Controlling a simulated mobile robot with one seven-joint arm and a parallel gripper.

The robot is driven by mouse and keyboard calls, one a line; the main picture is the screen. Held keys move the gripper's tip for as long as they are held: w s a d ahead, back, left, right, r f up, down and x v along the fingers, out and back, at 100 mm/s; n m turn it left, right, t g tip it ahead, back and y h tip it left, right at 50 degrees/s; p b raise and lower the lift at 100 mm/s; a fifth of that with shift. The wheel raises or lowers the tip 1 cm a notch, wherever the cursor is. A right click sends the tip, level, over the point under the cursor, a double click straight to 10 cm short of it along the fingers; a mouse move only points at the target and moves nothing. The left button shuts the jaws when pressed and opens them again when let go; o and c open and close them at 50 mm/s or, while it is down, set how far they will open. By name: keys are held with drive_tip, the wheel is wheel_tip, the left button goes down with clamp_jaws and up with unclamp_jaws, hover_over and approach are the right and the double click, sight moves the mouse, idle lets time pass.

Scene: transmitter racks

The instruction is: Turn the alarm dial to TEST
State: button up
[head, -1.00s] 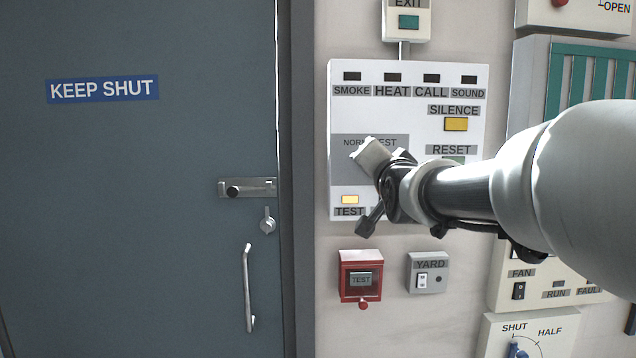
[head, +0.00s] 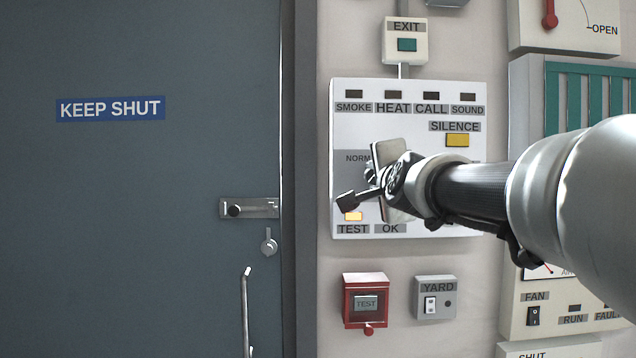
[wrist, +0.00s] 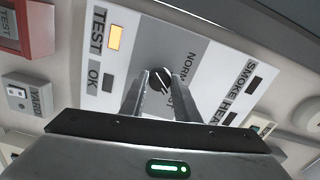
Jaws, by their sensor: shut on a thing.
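The alarm panel (head: 340,130) is a white box on the wall with SMOKE, HEAT, CALL and SOUND labels. Its black round dial (wrist: 160,79) with a white pointer line sits on a grey patch in the wrist view. My gripper (wrist: 161,88) is shut on the dial, one finger on each side. In the head view my gripper (head: 376,174) covers the dial and the TEST marking beside NORM. The fingers partly hide the markings in the wrist view too, so I cannot tell the pointer's exact setting. The lamp (head: 353,216) above the lower TEST label glows yellow-orange.
A yellow SILENCE button (head: 457,140) is at the panel's upper right. Below are a red TEST box (head: 365,300) and a grey YARD switch (head: 435,297). An EXIT box (head: 405,42) hangs above. The grey door (head: 140,200) is at the left.

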idle(0.4)
drive_tip(key=o, duration=1)
drive_tip(key=shift+o, duration=0.2)
drive_tip(key=shift+s, duration=0.1)
drive_tip(key=s+p, duration=0.1)
drive_tip(key=s, duration=1.6)
drive_tip(key=shift+p, duration=0.3)
drive_tip(key=shift+s+f, duration=0.1)
